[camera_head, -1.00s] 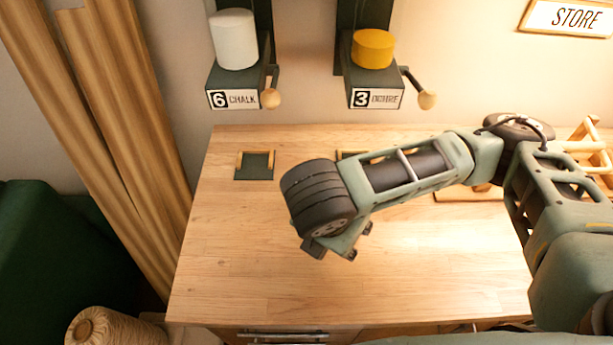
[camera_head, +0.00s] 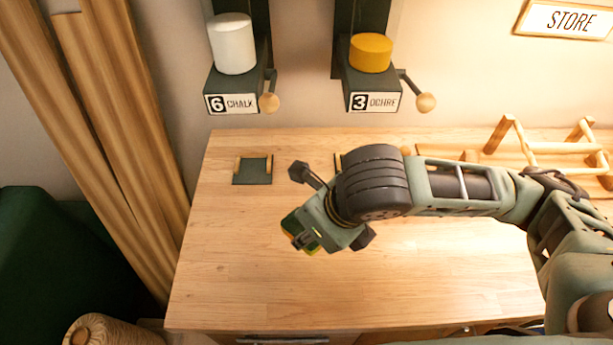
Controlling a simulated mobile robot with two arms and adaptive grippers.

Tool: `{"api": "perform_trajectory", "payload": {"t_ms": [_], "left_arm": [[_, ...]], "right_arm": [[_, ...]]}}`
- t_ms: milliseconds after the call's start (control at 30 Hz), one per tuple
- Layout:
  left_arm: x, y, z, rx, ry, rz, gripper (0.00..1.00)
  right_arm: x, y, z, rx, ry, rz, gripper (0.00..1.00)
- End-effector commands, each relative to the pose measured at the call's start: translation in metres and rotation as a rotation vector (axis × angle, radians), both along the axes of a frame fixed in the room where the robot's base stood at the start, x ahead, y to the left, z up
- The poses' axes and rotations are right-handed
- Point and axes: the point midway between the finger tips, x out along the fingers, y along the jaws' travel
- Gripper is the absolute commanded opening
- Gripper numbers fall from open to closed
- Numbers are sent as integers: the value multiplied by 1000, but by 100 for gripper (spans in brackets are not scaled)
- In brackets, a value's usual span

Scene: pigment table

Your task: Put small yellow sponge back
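No small yellow sponge can be clearly made out in the head view. My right gripper (camera_head: 318,222) hangs above the middle of the wooden table (camera_head: 260,275), with its arm coming in from the right. A small dark green and yellow patch (camera_head: 300,232) shows at its lower left end; I cannot tell whether this is part of the gripper or something held. Dark finger parts stick out at its upper left and lower right, but the opening between the fingertips is not clear. My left gripper is not in view.
Two wall dispensers, 6 CHALK (camera_head: 231,103) with a white block and 3 OCHRE (camera_head: 374,102) with a yellow one, have knobbed levers. A dark pad (camera_head: 252,170) lies at the back left. A wooden rack (camera_head: 540,148) stands back right. The table's front left is clear.

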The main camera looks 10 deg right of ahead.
Motion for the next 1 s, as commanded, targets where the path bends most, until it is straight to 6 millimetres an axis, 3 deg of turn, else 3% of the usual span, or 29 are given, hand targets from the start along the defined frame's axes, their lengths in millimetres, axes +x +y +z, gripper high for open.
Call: {"api": "perform_trajectory", "payload": {"t_ms": [400, 700, 800, 1000], "left_arm": [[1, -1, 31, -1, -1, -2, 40], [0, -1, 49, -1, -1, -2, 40], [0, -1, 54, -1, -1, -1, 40], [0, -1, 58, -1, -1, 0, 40]], "right_arm": [[109, -23, 4, 0, 3, -9, 13], [175, -36, 3, 1, 2, -7, 13], [173, -36, -16, 0, 7, -4, 13], [174, -36, -33, 0, 3, -4, 13]]}}
